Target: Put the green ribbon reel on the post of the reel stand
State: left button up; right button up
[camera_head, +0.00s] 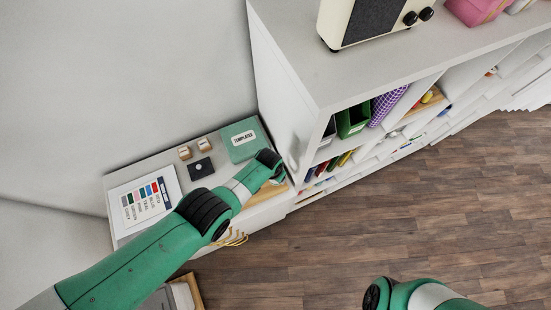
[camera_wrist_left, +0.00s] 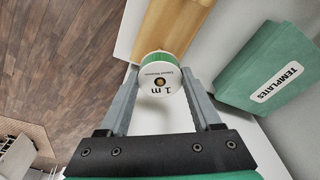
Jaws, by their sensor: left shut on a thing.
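The green ribbon reel (camera_wrist_left: 160,82) shows in the left wrist view. It has a white round face reading "1 m", a brown centre and green ribbon at its edge. My left gripper (camera_wrist_left: 159,72) is shut on it, one finger on each side. In the head view my left arm hides the reel and the gripper. A dark square block (camera_head: 200,168) with a pale round spot lies on the cabinet top; it may be the reel stand, but I cannot make out a post. My right gripper is out of the picture; only part of that arm shows.
A green TEMPLATES box (camera_head: 242,139) stands at the cabinet's back right; it also shows in the wrist view (camera_wrist_left: 266,72). Two small wooden blocks (camera_head: 195,149) and a colour chart (camera_head: 145,200) lie nearby. A wooden board (camera_wrist_left: 166,25) lies beyond the reel. A tall white shelf (camera_head: 283,82) borders the right.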

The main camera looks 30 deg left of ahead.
pick_arm(q)
jog(key=shift+f+b, duration=0.9)
jog(key=shift+f, duration=0.05)
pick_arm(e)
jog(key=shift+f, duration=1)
pick_arm(q)
jog(key=o, duration=1.4)
jog(key=shift+r, duration=0.1)
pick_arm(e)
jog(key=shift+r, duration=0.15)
